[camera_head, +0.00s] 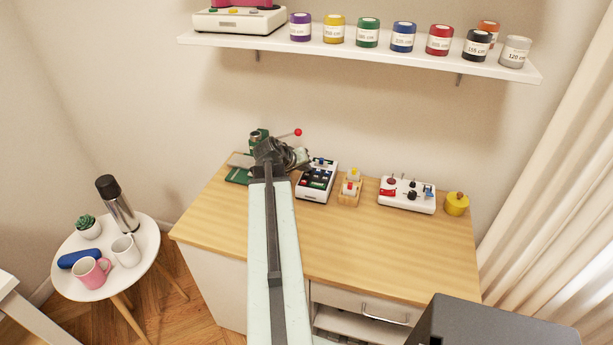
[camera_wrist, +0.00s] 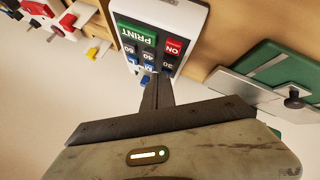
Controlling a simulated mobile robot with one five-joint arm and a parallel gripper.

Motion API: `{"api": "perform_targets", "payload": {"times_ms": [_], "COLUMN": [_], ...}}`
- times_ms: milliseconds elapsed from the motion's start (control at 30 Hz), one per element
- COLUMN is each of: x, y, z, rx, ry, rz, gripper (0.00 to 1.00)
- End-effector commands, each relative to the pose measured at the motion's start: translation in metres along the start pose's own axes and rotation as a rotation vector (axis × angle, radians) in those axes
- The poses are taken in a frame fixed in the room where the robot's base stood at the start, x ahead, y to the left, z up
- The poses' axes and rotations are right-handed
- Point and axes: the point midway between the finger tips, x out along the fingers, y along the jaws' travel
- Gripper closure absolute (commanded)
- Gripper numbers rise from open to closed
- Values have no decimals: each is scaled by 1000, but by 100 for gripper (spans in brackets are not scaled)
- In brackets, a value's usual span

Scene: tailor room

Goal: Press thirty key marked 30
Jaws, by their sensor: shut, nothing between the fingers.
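The white key panel (camera_head: 330,185) stands on the wooden desk, and it fills the top middle of the wrist view (camera_wrist: 190,22). There its labels appear upside down: a green PRINT key (camera_wrist: 136,32), a red ON key (camera_wrist: 173,47) and several dark keys. The dark key marked 30 (camera_wrist: 168,62) lies just below the red ON key. My gripper (camera_wrist: 159,76) is shut and empty, its tips close to the lower edge of the 30 key; I cannot tell whether they touch. In the head view my arm hides part of the panel's left side.
Left of the panel is a green device (camera_head: 238,175) with a red-knobbed lever (camera_head: 298,132). To its right are a small wooden block with switches (camera_head: 349,192), a white switch box (camera_head: 407,198) and a yellow button (camera_head: 457,204). The desk front (camera_head: 390,255) is clear.

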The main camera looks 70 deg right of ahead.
Motion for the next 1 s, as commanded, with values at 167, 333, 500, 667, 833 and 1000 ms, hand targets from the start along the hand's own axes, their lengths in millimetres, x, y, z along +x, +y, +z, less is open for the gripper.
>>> {"api": "perform_targets", "payload": {"times_ms": [167, 333, 500, 667, 833, 1000], "x": [4, 4, 4, 6, 7, 8], "y": [-3, -3, -4, -5, -6, -7], "z": [3, 3, 3, 4, 5, 6], "rx": [0, 0, 0, 0, 0, -1], "ry": [0, 0, 0, 0, 0, 0], "rz": [0, 0, 0, 0, 0, 0], "gripper": [100, 100, 100, 100, 100, 100]}}
